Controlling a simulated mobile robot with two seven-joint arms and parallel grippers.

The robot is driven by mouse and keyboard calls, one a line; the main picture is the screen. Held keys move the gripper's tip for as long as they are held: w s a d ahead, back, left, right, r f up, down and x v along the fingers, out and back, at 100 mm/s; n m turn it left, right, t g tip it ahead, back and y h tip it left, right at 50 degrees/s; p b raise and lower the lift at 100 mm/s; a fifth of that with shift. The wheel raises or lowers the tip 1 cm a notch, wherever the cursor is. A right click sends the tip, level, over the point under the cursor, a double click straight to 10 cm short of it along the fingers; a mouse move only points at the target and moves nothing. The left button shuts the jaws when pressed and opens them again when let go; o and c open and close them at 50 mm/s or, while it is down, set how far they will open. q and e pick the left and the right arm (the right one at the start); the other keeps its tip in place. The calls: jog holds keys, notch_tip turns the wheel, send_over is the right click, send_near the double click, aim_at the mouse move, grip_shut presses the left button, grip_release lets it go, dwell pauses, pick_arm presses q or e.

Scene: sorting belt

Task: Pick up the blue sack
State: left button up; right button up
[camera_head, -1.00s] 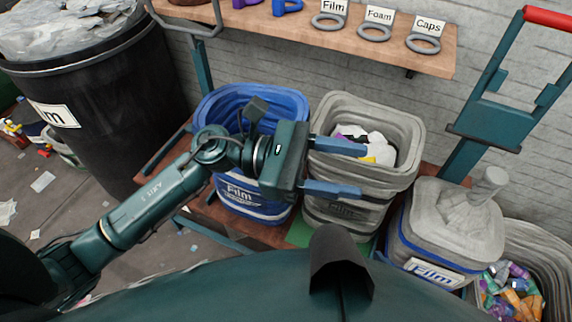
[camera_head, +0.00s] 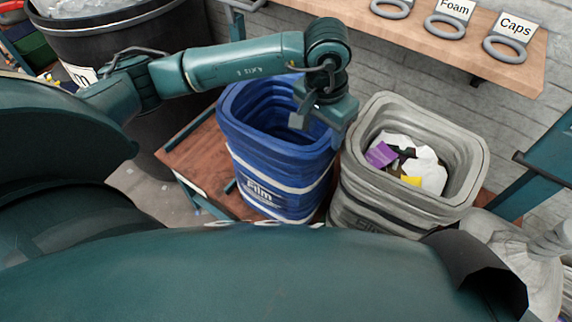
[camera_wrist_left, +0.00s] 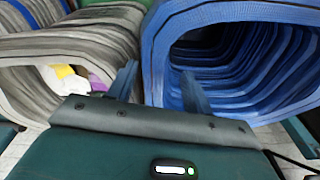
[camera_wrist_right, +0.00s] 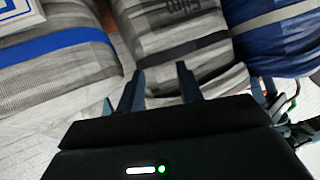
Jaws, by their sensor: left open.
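The blue sack (camera_head: 277,172), marked Film, stands upright and open on a wooden shelf; it looks empty from above. My left gripper (camera_head: 334,138) points down at its right rim, beside the grey sack; the fingertips are mostly hidden in the head view. In the left wrist view the gripper (camera_wrist_left: 160,88) is open. One finger shows against the opening of the blue sack (camera_wrist_left: 150,50), the other on the grey-sack side, with the blue rim between them. I cannot tell if they touch it. My right gripper (camera_wrist_right: 158,90) is open and empty, facing the grey sack's front.
The grey sack (camera_head: 372,205), holding white, purple and yellow scraps, stands close right of the blue sack. A tied pale sack (camera_head: 530,262) is at the lower right. A black bin (camera_head: 120,40) stands at the left. A wall shelf (camera_head: 500,70) with labelled rings is above.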

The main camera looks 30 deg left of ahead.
aim_at(320, 147)
pick_arm(q)
jog(key=shift+w+f, duration=0.1)
jog(key=shift+f, duration=0.75)
notch_tip(320, 147, down, 4)
jog(key=shift+f+p, duration=0.1)
jog(key=shift+p, duration=0.2)
jog(key=shift+f, duration=0.6)
jog(key=shift+c, duration=0.4)
grip_shut()
